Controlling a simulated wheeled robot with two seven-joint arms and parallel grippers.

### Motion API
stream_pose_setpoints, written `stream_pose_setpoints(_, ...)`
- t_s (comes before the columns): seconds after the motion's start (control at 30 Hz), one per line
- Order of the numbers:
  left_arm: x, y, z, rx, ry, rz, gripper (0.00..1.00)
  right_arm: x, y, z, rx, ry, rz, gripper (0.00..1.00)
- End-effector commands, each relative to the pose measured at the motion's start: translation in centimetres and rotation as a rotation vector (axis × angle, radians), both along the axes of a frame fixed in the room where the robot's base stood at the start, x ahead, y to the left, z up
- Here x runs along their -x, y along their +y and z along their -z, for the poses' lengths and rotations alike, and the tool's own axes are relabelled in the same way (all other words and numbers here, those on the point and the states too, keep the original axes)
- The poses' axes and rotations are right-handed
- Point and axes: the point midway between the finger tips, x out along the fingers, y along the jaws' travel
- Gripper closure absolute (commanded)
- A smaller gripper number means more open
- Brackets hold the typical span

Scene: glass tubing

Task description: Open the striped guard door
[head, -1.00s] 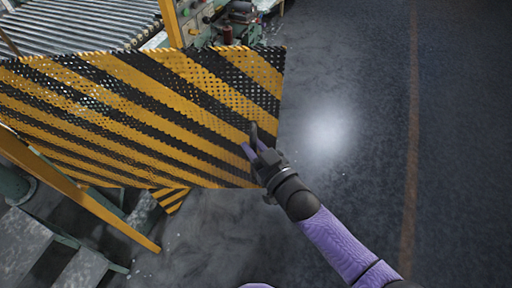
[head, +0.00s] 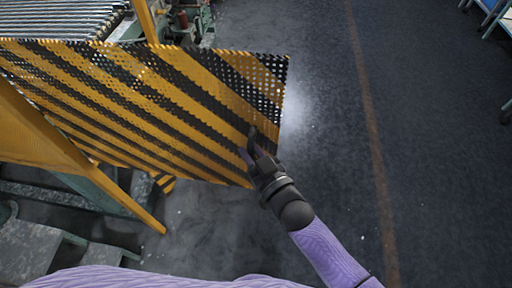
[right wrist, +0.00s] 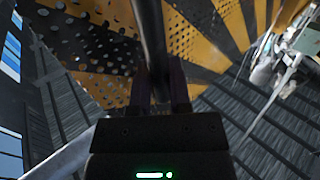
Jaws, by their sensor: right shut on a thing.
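The guard door (head: 190,100) is a perforated panel with diagonal black and yellow stripes. In the head view it spans from the left edge to the middle and juts out beside open floor. A dark bar handle (head: 251,138) stands near its lower right corner. My right gripper (head: 256,157) is shut on this handle. In the right wrist view the dark handle (right wrist: 150,35) runs between the fingers (right wrist: 158,92), with the perforated door (right wrist: 100,45) behind it. My left gripper is out of view.
A yellow frame beam (head: 120,197) and a grey-green machine base (head: 60,192) lie at lower left. A roller conveyor (head: 65,20) and a yellow post (head: 146,20) stand behind the door. Dark floor (head: 330,150) to the right is clear up to furniture legs at far right.

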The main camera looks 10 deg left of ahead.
Motion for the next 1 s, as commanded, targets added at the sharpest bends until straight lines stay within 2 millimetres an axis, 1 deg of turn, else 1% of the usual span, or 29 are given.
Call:
stream_pose_setpoints(0.4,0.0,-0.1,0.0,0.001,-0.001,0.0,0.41,0.1,0.2,-0.1,-0.003,-0.002,-0.005,1.0)
stream_pose_setpoints(0.43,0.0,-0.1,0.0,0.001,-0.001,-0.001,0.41,0.1,0.2,-0.1,-0.003,-0.002,-0.005,0.73)
stream_pose_setpoints(0.47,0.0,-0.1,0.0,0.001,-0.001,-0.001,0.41,0.1,0.2,-0.1,-0.003,-0.002,-0.005,0.66)
stream_pose_setpoints(0.5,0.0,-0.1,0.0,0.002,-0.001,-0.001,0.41,0.1,0.2,-0.1,-0.003,-0.002,-0.005,0.58)
stream_pose_setpoints(0.57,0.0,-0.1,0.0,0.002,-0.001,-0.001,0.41,0.1,0.2,-0.1,-0.003,-0.002,-0.005,0.45)
stream_pose_setpoints(0.83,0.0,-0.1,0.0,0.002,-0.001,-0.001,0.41,0.2,0.0,0.0,-0.001,0.0,-0.004,0.44)
stream_pose_setpoints(0.93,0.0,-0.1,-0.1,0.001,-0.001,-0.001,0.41,1.2,-0.8,0.0,-0.001,0.001,-0.003,0.44)
stream_pose_setpoints(1.0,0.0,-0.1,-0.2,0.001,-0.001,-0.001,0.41,2.4,-1.7,0.0,0.001,0.002,-0.004,0.44)
